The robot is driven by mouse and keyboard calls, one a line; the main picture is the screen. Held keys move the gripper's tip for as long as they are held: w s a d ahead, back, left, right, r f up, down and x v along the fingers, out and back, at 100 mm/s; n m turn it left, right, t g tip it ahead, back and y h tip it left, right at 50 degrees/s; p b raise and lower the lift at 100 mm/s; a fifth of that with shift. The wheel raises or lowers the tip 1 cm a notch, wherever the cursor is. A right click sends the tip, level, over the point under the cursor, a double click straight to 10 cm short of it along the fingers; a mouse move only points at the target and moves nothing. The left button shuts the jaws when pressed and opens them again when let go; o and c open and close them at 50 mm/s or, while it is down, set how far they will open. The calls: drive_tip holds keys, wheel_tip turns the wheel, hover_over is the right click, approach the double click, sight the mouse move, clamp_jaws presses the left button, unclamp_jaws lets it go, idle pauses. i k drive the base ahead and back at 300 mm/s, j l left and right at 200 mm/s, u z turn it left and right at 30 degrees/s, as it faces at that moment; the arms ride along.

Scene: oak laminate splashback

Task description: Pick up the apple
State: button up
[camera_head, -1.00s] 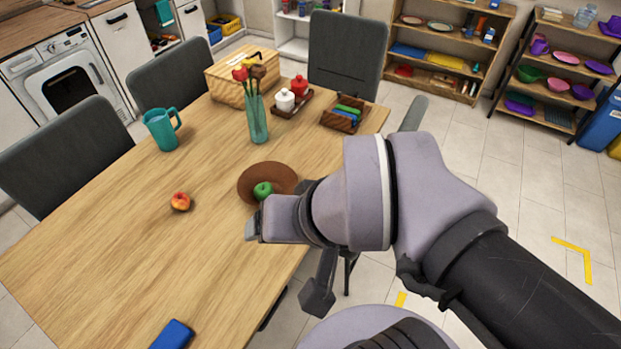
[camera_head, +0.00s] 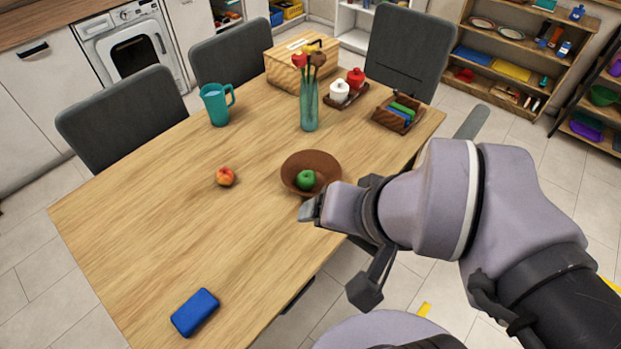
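A green apple (camera_head: 306,180) lies in a round brown bowl (camera_head: 325,163) on the wooden table. A second round fruit, red and yellow (camera_head: 226,177), lies on the bare table left of the bowl; I cannot tell whether it is an apple or a peach. My gripper (camera_head: 311,209) is at the near side of the bowl in the picture, just below the green apple. It is seen from the side and behind, so its finger gap is hidden. I see nothing held in it.
A teal mug (camera_head: 217,104), a glass vase with flowers (camera_head: 310,108), a wooden box (camera_head: 287,75) and a tray with jars (camera_head: 346,93) stand farther back. A blue block (camera_head: 195,312) lies near the front edge. The table's left middle is clear. Grey chairs line the far side.

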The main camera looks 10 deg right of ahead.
sight(224, 176)
drive_tip(key=i+l+u, duration=0.2)
drive_tip(key=u, duration=0.2)
drive_tip(key=i+l+u, duration=0.25)
drive_tip(key=u, duration=0.2)
drive_tip(key=i+l+u, duration=0.15)
drive_tip(key=l+u, duration=0.25)
drive_tip(key=j, duration=0.1)
